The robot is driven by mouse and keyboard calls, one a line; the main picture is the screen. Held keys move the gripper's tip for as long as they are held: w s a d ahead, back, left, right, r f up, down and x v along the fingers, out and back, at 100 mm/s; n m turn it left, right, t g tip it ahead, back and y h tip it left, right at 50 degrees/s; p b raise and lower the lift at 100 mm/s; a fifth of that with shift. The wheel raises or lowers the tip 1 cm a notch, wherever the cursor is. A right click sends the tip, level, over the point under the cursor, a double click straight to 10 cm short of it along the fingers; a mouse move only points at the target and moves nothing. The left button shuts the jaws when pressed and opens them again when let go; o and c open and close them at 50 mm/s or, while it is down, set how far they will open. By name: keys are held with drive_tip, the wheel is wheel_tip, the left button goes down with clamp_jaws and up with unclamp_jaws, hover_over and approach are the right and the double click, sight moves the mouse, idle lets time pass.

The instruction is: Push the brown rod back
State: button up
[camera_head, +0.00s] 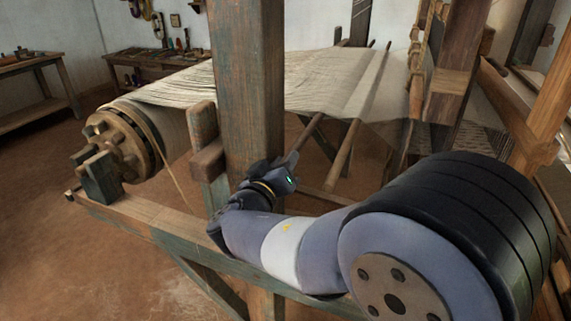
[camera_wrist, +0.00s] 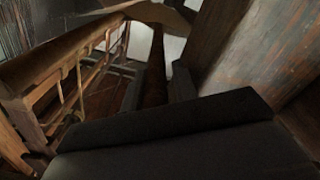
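The brown rod (camera_head: 308,133) slopes from under the stretched warp threads down toward my gripper (camera_head: 286,162), beside the thick wooden post. In the wrist view the rod (camera_wrist: 156,62) runs away from me between the two dark fingers of my gripper (camera_wrist: 157,92). It fills the gap, with a finger close on each side, so the gripper looks shut on it. The rod's near end is hidden by the gripper body. In the head view the fingertips are small and dark.
The thick post (camera_head: 247,90) stands right beside my gripper. A second rod (camera_head: 341,155) slopes to its right. The loom's side beam (camera_head: 150,215) runs below my arm. The warp (camera_head: 325,80) stretches above, and a slatted wooden frame (camera_wrist: 75,75) lies left in the wrist view.

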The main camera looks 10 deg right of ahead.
drive_tip(key=shift+o, duration=0.9)
drive_tip(key=shift+f, duration=0.1)
drive_tip(key=shift+s+d+p, duration=0.15)
drive_tip(key=shift+p, duration=0.15)
